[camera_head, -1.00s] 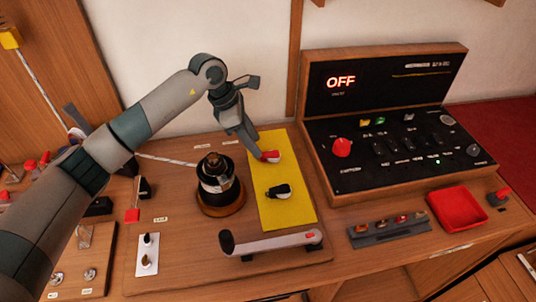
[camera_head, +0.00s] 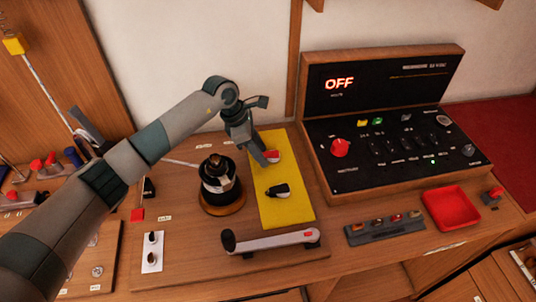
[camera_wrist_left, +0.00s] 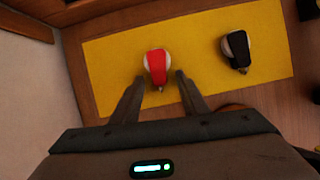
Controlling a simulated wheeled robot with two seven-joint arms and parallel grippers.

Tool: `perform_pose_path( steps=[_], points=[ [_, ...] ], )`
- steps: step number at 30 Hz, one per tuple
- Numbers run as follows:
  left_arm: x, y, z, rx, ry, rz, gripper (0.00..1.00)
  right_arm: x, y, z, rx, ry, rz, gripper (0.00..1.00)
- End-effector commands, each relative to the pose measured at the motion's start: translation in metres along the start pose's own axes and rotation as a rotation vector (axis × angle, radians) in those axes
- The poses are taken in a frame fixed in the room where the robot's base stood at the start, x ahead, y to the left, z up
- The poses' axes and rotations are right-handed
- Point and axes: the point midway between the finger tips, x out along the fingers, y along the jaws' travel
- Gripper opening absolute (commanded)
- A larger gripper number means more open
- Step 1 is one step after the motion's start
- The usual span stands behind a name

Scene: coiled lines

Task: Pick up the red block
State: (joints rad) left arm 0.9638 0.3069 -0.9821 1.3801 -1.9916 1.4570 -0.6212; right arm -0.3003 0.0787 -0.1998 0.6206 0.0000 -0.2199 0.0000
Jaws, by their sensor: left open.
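A red block (camera_head: 272,155) with a whitish rounded part lies on the yellow mat (camera_head: 301,211), near its far end. In the left wrist view the red block (camera_wrist_left: 157,66) sits just beyond the fingertips, between their lines. My left gripper (camera_head: 264,160) points down at the mat beside the block and partly covers it in the head view. My right gripper is not in view.
A black and white piece (camera_head: 279,191) lies on the same mat, nearer the front. A dark round device (camera_head: 219,186) stands left of the mat. A control panel (camera_head: 390,140) reading OFF stands to the right, with a red tray (camera_head: 452,208) before it. A lever bar (camera_head: 270,241) lies in front.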

Motion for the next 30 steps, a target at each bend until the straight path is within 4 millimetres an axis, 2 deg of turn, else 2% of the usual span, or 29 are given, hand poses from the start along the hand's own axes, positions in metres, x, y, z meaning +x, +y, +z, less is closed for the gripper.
perform_pose_path(
  steps=[9, 11, 14, 15, 30],
  points=[
    [-0.0004, 0.0002, -0.0002, 0.000, 0.000, 0.001, 0.40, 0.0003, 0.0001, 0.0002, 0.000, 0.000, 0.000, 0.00],
    [-0.0004, 0.0003, -0.0002, 0.000, 0.000, 0.001, 0.28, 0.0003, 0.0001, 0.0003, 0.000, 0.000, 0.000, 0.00],
    [-0.0005, 0.0003, -0.0002, 0.000, 0.000, 0.001, 0.04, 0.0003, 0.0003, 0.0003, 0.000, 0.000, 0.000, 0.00],
    [-0.0005, 0.0003, -0.0002, 0.000, 0.000, 0.001, 0.00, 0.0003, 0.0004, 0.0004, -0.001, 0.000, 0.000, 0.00],
    [-0.0072, 0.0016, 0.0026, 0.002, -0.001, 0.004, 0.00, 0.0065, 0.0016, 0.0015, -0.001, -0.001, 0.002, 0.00]
  ],
)
